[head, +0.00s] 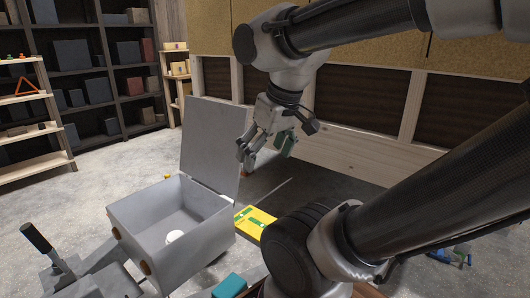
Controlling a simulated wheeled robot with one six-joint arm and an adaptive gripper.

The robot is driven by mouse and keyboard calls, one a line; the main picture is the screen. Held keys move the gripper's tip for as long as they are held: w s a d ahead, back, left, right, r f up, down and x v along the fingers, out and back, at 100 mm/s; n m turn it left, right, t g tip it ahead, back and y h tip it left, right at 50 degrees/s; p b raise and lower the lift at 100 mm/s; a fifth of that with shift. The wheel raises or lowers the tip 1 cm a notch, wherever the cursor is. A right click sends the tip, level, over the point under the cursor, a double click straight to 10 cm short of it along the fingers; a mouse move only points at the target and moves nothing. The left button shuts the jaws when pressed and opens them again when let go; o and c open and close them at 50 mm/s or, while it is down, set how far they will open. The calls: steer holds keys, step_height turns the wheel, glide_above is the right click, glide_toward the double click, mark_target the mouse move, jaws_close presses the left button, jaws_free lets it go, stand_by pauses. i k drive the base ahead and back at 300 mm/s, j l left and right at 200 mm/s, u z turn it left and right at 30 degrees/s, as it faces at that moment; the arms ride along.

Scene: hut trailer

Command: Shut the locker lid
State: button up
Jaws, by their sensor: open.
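The locker is a grey box (128,226) at the lower left of the head view. Its flat grey lid (211,145) stands raised, near upright, along the far right edge. A dark green piece shows beside the fingers. I cannot tell whether the gripper touches the lid.
A yellow and green flat item (254,220) lies right of the box. A grey device with a black-handled lever (38,240) stands at the left front. A teal object (229,286) is at the bottom. Shelves line the back left; a wood-framed wall stands behind my arm.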

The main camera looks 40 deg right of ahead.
mark_target(211, 128)
steer(key=l, duration=1.65)
steer(key=i, duration=0.05)
